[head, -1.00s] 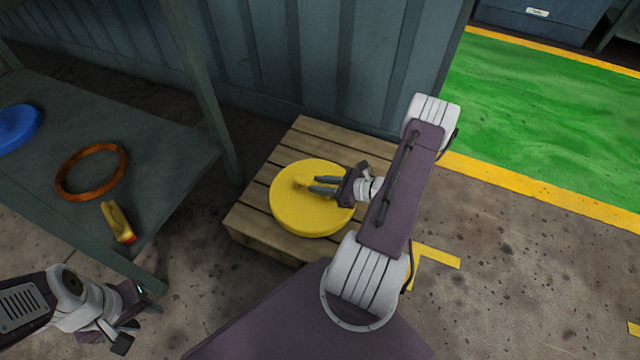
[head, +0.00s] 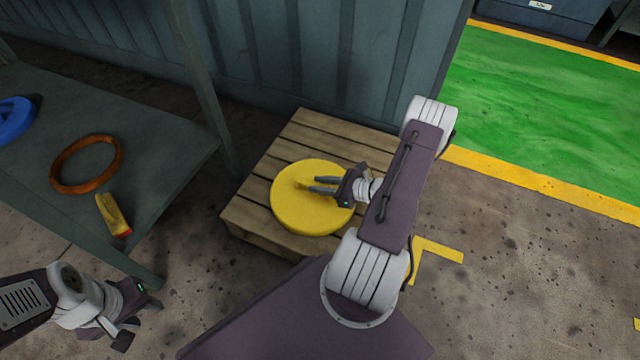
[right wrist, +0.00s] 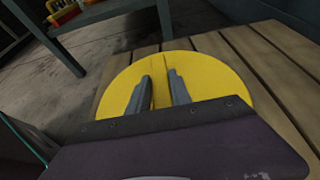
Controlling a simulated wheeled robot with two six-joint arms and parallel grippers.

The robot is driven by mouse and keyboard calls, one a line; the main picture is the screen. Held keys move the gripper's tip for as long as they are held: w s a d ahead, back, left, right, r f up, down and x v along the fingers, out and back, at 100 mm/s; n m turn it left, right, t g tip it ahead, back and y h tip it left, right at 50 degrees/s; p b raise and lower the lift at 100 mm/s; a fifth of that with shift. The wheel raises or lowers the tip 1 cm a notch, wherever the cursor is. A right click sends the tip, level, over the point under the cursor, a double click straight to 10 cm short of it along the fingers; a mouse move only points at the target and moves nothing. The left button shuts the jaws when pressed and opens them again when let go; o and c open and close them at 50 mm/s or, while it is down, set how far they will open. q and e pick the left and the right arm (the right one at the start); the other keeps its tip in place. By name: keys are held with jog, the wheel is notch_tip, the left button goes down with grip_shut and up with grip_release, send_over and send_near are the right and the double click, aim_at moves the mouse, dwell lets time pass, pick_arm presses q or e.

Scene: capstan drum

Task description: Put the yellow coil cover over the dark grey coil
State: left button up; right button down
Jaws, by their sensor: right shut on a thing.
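The yellow coil cover (head: 300,213) is a flat round disc with a raised grip on top. It lies on the wooden pallet, and it also fills the middle of the right wrist view (right wrist: 215,80). My right gripper (head: 312,184) is shut on the cover's raised grip, its two fingers either side of it in the right wrist view (right wrist: 160,90). No dark grey coil shows; whether one is under the cover is hidden. My left gripper (head: 142,318) is at the lower left, away from the cover; its jaw opening is unclear.
The wooden pallet (head: 262,222) stands by a corrugated wall (head: 340,60). A grey table (head: 150,170) at left bears an orange ring (head: 55,176), a blue round item (head: 15,122) and a yellow and red object (head: 113,213). Green floor (head: 540,130) lies at right.

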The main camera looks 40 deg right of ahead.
jog(key=shift+f, duration=0.15)
jog(key=c, duration=1.1)
grip_release()
jog(key=p+v, duration=0.6)
jog(key=v, duration=0.3)
jog(key=shift+w, duration=0.15)
jog(key=shift+d, duration=0.1)
